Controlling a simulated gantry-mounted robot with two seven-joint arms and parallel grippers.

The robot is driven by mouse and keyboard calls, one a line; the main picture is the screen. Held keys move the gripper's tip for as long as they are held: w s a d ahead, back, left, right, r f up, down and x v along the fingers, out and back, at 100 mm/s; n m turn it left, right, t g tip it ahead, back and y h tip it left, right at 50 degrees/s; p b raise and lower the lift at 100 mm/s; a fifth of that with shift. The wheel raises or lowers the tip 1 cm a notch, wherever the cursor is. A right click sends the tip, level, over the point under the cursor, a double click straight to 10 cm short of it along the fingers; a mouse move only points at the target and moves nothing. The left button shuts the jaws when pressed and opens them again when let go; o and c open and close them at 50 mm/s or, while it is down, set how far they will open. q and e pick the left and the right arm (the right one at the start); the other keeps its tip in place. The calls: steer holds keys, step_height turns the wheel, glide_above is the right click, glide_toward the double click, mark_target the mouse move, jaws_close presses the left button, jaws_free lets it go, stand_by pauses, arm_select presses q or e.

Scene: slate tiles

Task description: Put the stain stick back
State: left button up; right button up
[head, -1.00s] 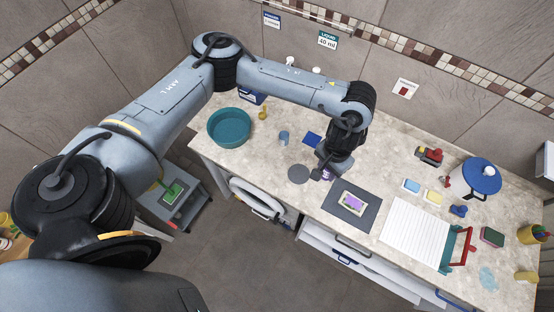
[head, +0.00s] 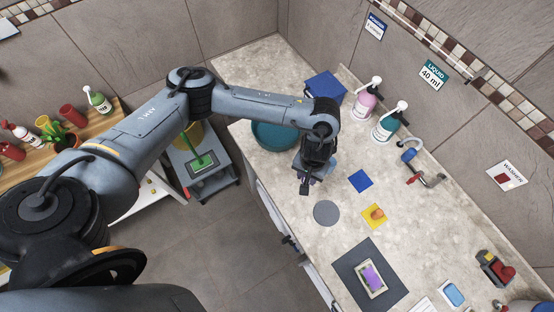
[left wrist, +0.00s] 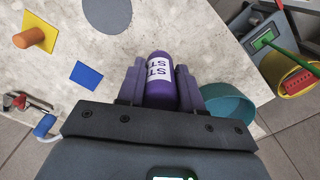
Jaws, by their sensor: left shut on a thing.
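The stain stick (left wrist: 160,82) is a purple cylinder with a white label of dark letters. In the left wrist view it sits between the two purple-grey fingers of my left gripper (left wrist: 160,88), which is shut on it. In the head view my left gripper (head: 306,186) is over the counter near the teal basin (head: 272,136), behind the grey disc (head: 326,213); the stick is mostly hidden there. A blue square (head: 360,181) and a yellow square (head: 370,222) with an orange peg (head: 377,212) lie to the right. My right gripper is not in view.
A dark mat (head: 347,263) bears a small tray with a purple block. Pink (head: 364,104) and teal (head: 388,124) pump bottles and a tap (head: 424,177) stand along the back. A blue box (head: 325,88) is behind the basin. Counter between the squares and tap is clear.

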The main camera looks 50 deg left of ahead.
arm_select(q)
steer(key=shift+w+a+f+b, duration=0.25)
steer(key=shift+a+f+b, duration=0.75)
steer(key=shift+a+f, duration=1)
steer(key=shift+w+a+f+b, duration=0.25)
steer(key=shift+a+f+b, duration=0.75)
steer(key=shift+a+f, duration=0.95)
steer(key=shift+w+a+f+b, duration=0.25)
steer(key=shift+a+f+b, duration=0.75)
steer(key=shift+a+f, duration=0.95)
steer(key=shift+d+f, duration=0.35)
steer(key=shift+f, duration=0.25)
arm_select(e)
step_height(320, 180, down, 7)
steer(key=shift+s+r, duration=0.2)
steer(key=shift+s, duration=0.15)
arm_select(q)
steer(key=shift+f, duration=0.1)
steer(key=o, duration=1)
steer(key=shift+o, duration=0.2)
